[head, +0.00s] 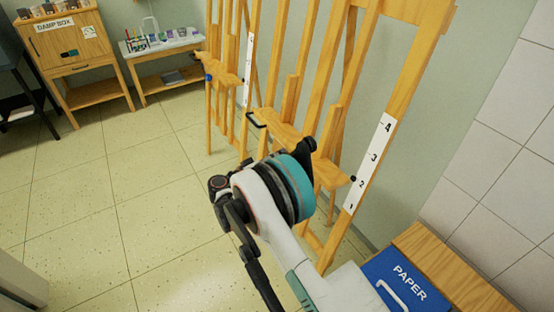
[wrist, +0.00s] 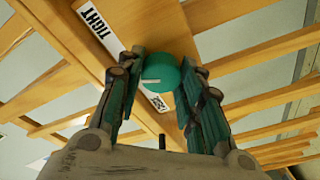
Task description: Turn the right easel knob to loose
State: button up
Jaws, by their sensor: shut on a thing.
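A round teal knob (wrist: 160,66) sits on the underside of a wooden easel part (wrist: 170,22) in the wrist view. A pale line marks its lower face. A white label strip (wrist: 88,18) reading TIGHT runs beside and behind it; the strip's other end shows below the knob, its wording not readable. My gripper (wrist: 162,76) is shut on the knob, one finger on each side. In the head view the wooden easel (head: 404,80) with a numbered scale stands at the right; my arm hides the knob and most of the gripper there.
Another easel (head: 212,100) with a blue knob (head: 208,77) stands further left along the wall. A blue PAPER box (head: 400,268) and a wooden bench top (head: 440,262) are close at the lower right. A damp box cabinet (head: 70,62) stands far left. The tiled floor (head: 80,190) at left is clear.

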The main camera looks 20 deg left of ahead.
jog(key=shift+w+a+r+n+g, duration=0.1)
jog(key=shift+n+g, duration=0.4)
jog(key=shift+n, duration=2.1)
jog(key=shift+s+d+n+g, duration=0.1)
jog(key=shift+n+g, duration=0.4)
jog(key=shift+n, duration=2.1)
jog(key=shift+w+a+r+n+g, duration=0.1)
jog(key=shift+n+g, duration=0.4)
jog(key=shift+n, duration=2.1)
jog(key=o, duration=1.1)
jog(key=shift+f, duration=0.1)
jog(key=shift+c, duration=0.2)
